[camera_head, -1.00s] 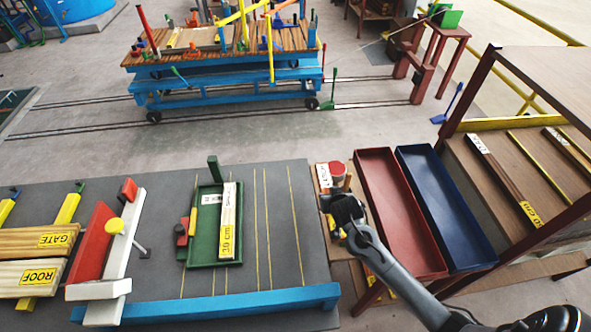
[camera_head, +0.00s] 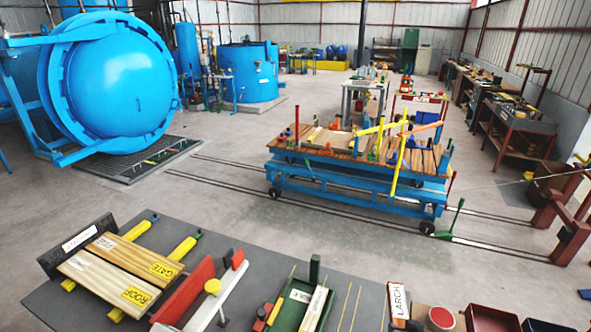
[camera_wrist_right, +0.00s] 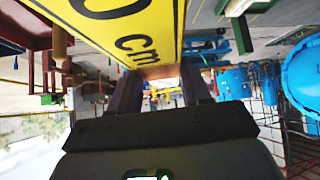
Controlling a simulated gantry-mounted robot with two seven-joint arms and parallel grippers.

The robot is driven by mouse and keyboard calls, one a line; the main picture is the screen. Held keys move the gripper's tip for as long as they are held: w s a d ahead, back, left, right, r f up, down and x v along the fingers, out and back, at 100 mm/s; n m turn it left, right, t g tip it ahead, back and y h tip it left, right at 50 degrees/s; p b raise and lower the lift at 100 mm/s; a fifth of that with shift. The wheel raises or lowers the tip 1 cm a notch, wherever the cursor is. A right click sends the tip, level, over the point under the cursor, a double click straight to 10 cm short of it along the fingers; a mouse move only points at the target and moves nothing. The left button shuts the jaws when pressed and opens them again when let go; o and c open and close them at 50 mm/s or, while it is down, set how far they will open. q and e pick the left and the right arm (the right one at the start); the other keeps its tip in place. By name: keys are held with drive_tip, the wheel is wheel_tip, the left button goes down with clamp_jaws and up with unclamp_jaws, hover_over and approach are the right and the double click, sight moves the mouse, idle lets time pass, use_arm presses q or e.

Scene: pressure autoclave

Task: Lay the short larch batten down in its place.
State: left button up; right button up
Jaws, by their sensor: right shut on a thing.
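In the right wrist view a batten with a large yellow label (camera_wrist_right: 125,28), reading "0 cm", fills the upper part of the picture. My right gripper (camera_wrist_right: 160,92) is shut on it; its wood type and far end cannot be read. In the head view a white LARCH label (camera_head: 397,300) lies on a brown wooden surface near the bottom right. A green tray (camera_head: 314,272) at the bottom holds a pale batten (camera_head: 313,310) with a white label, cut off by the picture's edge. Neither gripper shows in the head view.
Battens marked GATE (camera_head: 128,256) and ROOF (camera_head: 100,283) lie on the grey table (camera_head: 245,262), beside a red and white fixture (camera_head: 190,295). A blue trolley (camera_head: 350,180) stands beyond.

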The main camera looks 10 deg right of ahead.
drive_tip(key=s+a+r+n+y+b, duration=0.1)
drive_tip(key=s+a+r+n+y, duration=0.15)
drive_tip(key=a, duration=0.35)
drive_tip(key=s+a+r+n+y+b, duration=0.1)
drive_tip(key=s+a+r+n, duration=0.15)
drive_tip(key=a, duration=0.45)
wheel_tip(320, 180, up, 13)
drive_tip(key=s+m+p, duration=0.1)
drive_tip(key=s+p, duration=0.1)
drive_tip(key=p, duration=2.1)
drive_tip(key=shift+d+t+p, duration=0.2)
drive_tip(key=shift+t+p, duration=0.1)
drive_tip(key=shift+p, duration=0.1)
drive_tip(key=shift+w+r+h, duration=0.1)
drive_tip(key=shift+h, duration=0.25)
